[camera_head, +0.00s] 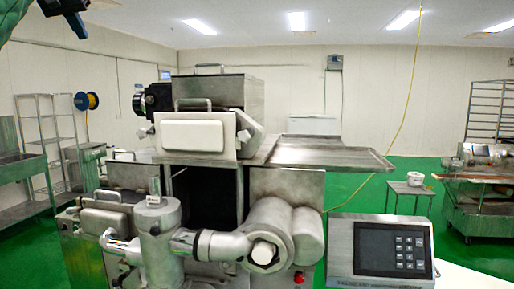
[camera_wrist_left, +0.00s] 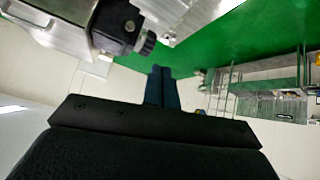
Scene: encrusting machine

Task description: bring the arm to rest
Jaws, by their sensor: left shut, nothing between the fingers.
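My left gripper (camera_head: 79,29) hangs at the top left corner of the head view, high above the floor and left of the machine. Its dark blue fingers also show in the left wrist view (camera_wrist_left: 161,82), where they lie side by side, shut with nothing between them. Most of my left arm is outside the head view. My right gripper is in neither view.
The steel encrusting machine (camera_head: 205,88) fills the middle, with a flat tray (camera_head: 330,153) and a control panel (camera_head: 380,249) at its right. A wire rack (camera_head: 48,125) and steel sink (camera_head: 22,168) stand at left. A trolley (camera_head: 480,215) stands far right.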

